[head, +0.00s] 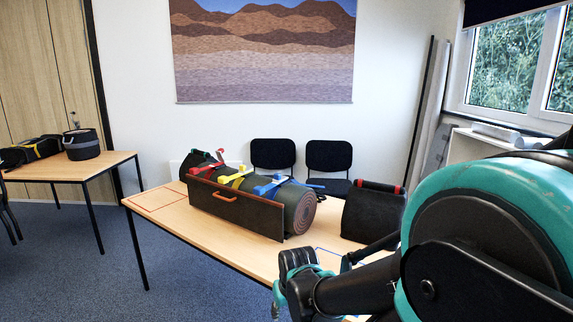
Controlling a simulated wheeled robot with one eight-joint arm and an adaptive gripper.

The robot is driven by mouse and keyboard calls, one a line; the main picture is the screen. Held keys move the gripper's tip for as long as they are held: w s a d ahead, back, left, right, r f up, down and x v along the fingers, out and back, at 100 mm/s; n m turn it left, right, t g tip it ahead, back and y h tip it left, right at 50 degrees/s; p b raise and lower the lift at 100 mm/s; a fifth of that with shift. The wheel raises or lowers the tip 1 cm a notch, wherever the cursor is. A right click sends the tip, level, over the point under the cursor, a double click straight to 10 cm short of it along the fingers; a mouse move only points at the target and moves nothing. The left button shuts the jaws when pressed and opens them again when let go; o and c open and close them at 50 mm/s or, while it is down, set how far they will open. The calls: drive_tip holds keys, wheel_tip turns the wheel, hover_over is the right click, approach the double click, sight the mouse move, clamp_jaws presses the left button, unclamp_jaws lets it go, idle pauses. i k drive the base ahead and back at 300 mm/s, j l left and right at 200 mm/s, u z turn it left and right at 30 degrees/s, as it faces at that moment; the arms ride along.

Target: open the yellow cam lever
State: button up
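The yellow cam lever (239,177) is on a yellow strap that runs over a dark green rolled mat (301,212) on the table. A red strap with its buckle (208,163) is to its left, and a blue one (270,187) is to its right. The yellow lever looks small, and I cannot tell its exact angle. My gripper (290,292) is at the bottom centre, in front of the table's near edge, well apart from the mat and straps.
A dark panel with an orange handle (239,206) stands along the near side of the mat. A black bag (371,213) stands to the right on the table (175,226). The table's left end is clear. Two black chairs (328,157) stand behind.

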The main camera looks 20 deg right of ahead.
sight(242, 170)
drive_tip(key=i+j+z, duration=0.15)
drive_tip(key=j+z, duration=0.25)
drive_tip(key=i+j+z, duration=0.1)
drive_tip(key=z, duration=0.25)
drive_tip(key=j+z, duration=0.4)
